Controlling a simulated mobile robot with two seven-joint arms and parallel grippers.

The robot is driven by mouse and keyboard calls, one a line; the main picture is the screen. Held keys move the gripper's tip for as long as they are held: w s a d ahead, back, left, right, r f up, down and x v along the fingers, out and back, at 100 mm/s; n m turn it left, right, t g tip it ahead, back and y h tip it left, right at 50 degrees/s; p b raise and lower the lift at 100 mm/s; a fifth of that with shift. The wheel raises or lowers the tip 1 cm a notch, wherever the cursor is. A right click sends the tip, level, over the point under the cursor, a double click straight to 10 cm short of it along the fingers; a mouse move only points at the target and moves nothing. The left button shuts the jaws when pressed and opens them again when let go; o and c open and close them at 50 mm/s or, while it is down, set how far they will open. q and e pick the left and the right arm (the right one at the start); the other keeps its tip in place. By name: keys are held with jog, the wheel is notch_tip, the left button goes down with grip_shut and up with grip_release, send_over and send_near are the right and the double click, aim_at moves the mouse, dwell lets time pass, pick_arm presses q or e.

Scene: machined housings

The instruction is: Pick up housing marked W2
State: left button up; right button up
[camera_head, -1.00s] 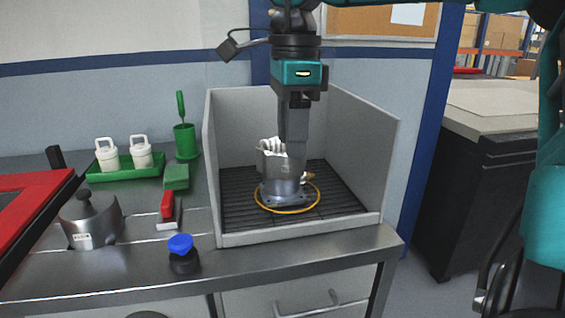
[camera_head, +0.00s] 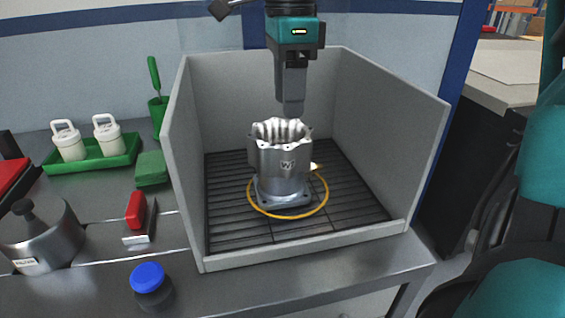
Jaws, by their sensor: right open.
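A silver machined housing (camera_head: 281,165) stands upright on the black slatted floor of a grey open-front enclosure (camera_head: 180,150), inside a yellow ring (camera_head: 325,204). Its side mark begins with W; the second character is too small to read surely. My right gripper (camera_head: 291,110) comes down from above, open and empty, its fingertips just above or behind the housing's scalloped top rim. The view does not settle whether they touch it. My left gripper is not in view.
The enclosure walls stand close on both sides and behind. On the steel bench to the left are a green tray (camera_head: 95,163) with white containers, a red-handled tool (camera_head: 137,212), a blue-capped bottle (camera_head: 148,280) and a curved metal part (camera_head: 45,240).

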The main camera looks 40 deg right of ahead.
aim_at(288, 145)
jog(key=f, duration=0.5)
jog(key=f+b, duration=0.1)
jog(key=f, duration=0.4)
jog(key=shift+s+f, duration=0.2)
jog(key=shift+f, duration=0.2)
jog(key=shift+c, duration=0.3)
grip_shut()
jog(key=shift+w+r, duration=0.1)
jog(key=shift+r, duration=0.05)
dwell(0.4)
